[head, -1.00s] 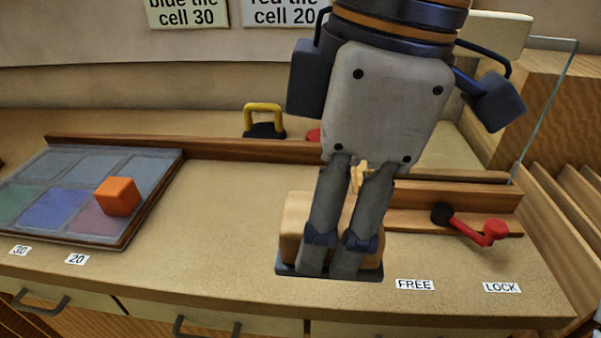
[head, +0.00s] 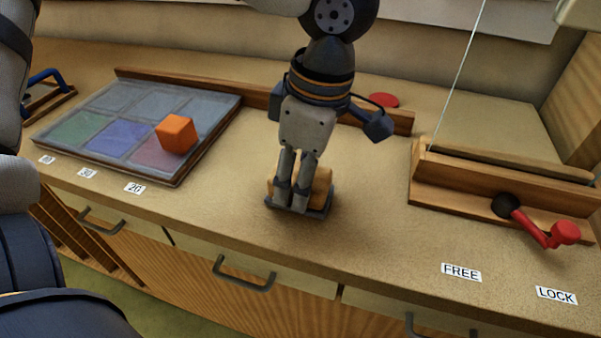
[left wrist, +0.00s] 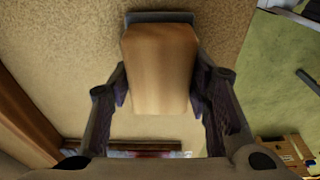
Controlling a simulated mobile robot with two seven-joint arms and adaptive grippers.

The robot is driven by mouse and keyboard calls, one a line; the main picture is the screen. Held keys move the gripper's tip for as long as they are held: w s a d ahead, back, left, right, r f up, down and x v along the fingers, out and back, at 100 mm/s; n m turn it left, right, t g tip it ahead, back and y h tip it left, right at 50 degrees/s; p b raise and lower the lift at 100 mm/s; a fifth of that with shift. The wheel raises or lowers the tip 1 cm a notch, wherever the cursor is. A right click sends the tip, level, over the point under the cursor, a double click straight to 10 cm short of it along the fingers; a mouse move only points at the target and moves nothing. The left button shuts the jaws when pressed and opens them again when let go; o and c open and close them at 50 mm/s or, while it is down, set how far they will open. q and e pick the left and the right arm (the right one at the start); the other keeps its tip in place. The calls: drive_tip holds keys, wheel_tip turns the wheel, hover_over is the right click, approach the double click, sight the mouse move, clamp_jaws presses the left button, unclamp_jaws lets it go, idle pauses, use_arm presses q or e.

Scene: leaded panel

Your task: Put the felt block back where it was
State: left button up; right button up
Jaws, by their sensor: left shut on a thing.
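The felt block (head: 322,187) is a light wooden block on a dark base, near the front of the counter. My left gripper (head: 290,203) points down and is shut on it, one finger on each side. In the left wrist view the block (left wrist: 160,65) fills the space between the fingers (left wrist: 162,95), its dark base edge (left wrist: 160,17) at the top. I cannot tell whether the base touches the counter. My right gripper is not in view.
A tile panel (head: 112,164) with an orange cube (head: 176,134) on it lies to the left. A red-knobbed lever (head: 537,229) and wooden rail (head: 480,189) are on the right, with FREE (head: 461,272) and LOCK (head: 556,295) labels. The counter between is mostly clear.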

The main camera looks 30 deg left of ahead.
use_arm(q)
drive_tip(key=shift+f, duration=0.15)
drive_tip(key=shift+f, duration=0.1)
drive_tip(key=o, duration=1)
drive_tip(key=shift+o, duration=0.2)
wheel_tip(320, 180, up, 12)
drive_tip(key=d, duration=0.2)
drive_tip(key=shift+w, duration=0.15)
